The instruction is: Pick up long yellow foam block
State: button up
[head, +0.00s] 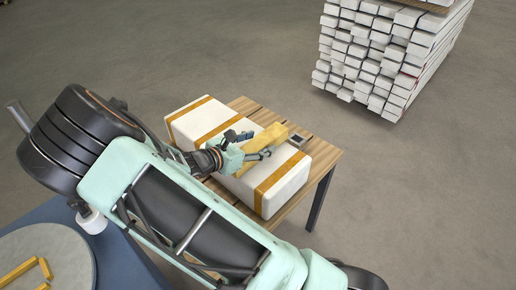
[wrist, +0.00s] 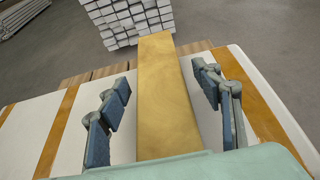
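The long yellow foam block (head: 272,136) lies on top of a white box with orange-yellow bands (head: 184,124). In the wrist view the block (wrist: 165,90) runs lengthwise away from me, between my fingers. My gripper (head: 249,145) is open at the block, with one finger on each side. In the wrist view my gripper (wrist: 162,86) shows a clear gap between each blue finger pad and the block. The near end of the block is hidden behind the gripper's body.
The box stands on a slatted wooden table (head: 243,104). A small dark-framed object (head: 297,141) is on the box's right end. A stack of white beams (head: 385,50) stands on the floor behind. A round grey surface with yellow pieces (head: 62,251) is at lower left.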

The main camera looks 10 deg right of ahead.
jog(key=c, duration=0.9)
jog(key=shift+r, duration=0.15)
